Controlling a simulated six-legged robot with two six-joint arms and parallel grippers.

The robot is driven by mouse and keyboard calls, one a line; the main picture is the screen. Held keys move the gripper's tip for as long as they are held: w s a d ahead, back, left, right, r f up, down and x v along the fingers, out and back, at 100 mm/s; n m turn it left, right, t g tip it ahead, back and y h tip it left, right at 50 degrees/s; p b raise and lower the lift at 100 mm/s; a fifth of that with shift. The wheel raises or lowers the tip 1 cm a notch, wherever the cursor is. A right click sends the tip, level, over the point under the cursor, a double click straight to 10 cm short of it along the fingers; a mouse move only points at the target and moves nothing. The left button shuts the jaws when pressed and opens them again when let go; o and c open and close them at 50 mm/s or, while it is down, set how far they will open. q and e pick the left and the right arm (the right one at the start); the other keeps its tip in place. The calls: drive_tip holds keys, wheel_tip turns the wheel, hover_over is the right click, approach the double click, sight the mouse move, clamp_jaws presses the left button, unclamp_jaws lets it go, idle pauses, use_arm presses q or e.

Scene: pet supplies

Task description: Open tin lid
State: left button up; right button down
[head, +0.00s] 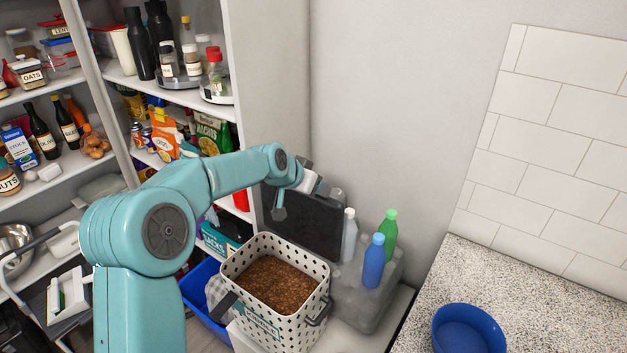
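A white perforated bin (289,324) with brown kibble (272,284) in it stands open at the top, below the middle of the head view. It has dark handles and a label on its front. A dark grey panel (312,228) stands upright behind it, looking like its raised lid; whether they are joined is unclear. My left gripper (304,196) is at the panel's top edge, above the bin. Its fingers are partly hidden, so I cannot tell whether it is open or touches the panel. My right gripper is out of view.
A clear bottle (348,238), a blue bottle (374,264) and a green-capped bottle (389,234) stand right of the panel on a grey box (365,310). A blue bowl (468,330) sits on the speckled counter (520,292). Full shelves fill the left; a blue tub (200,290) is left of the bin.

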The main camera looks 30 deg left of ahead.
use_arm(q)
drive_tip(key=shift+w+a+r, duration=0.15)
drive_tip(key=shift+r, duration=0.2)
drive_tip(key=o, duration=1.5)
drive_tip(key=b+v, duration=0.3)
drive_tip(key=v, duration=1.3)
drive_tip(key=shift+s+r+b, duration=0.1)
drive_tip(key=shift+s+b, duration=0.2)
drive_tip(key=shift+s, duration=0.1)
